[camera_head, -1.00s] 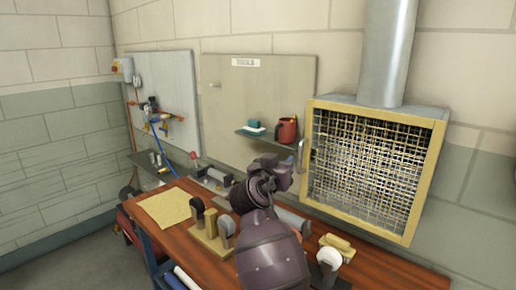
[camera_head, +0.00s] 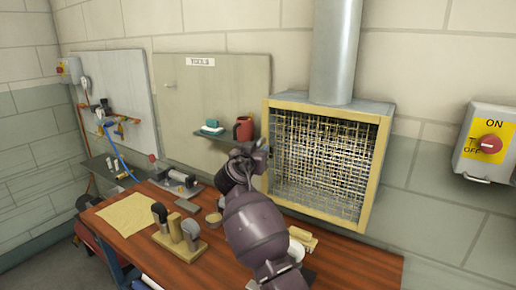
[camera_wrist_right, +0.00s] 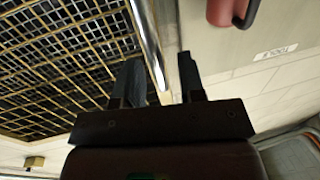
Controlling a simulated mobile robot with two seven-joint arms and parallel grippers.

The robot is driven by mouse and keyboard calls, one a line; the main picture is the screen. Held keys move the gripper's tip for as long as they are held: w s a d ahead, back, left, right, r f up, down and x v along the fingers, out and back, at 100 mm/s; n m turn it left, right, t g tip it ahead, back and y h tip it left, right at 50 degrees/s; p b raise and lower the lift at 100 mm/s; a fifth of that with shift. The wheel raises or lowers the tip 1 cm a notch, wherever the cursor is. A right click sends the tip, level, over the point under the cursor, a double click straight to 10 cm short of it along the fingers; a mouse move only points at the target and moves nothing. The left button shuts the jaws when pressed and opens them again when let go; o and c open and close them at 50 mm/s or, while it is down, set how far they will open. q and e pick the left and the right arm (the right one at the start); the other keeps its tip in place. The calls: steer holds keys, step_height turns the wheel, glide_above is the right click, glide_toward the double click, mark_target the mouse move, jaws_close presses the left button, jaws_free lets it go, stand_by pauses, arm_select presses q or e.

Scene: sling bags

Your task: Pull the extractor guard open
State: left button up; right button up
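The extractor guard (camera_head: 322,160) is a yellow-framed wire mesh on the front of the extractor box below a metal duct. Its mesh also fills the upper left of the right wrist view (camera_wrist_right: 65,60). A shiny metal handle bar (camera_wrist_right: 148,38) runs along the guard's edge. My right gripper (camera_wrist_right: 160,75) is open, with its two dark fingers apart and the bar passing between them; I cannot tell whether either finger touches it. In the head view my right gripper (camera_head: 262,148) is at the guard's left edge and hides the handle. My left gripper is not in view.
A wooden bench (camera_head: 335,265) below holds brushes, blocks and a yellow cloth (camera_head: 127,214). A small shelf (camera_head: 215,133) with a red mug (camera_head: 243,128) is left of the guard. A red-knobbed switch box (camera_head: 487,143) is on the wall at right.

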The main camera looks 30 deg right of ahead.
steer(key=shift+w+d, duration=0.25)
steer(key=shift+d, duration=0.05)
steer(key=shift+c, duration=0.2)
jaws_close()
steer(key=shift+a+f, duration=0.1)
steer(key=shift+a, duration=0.05)
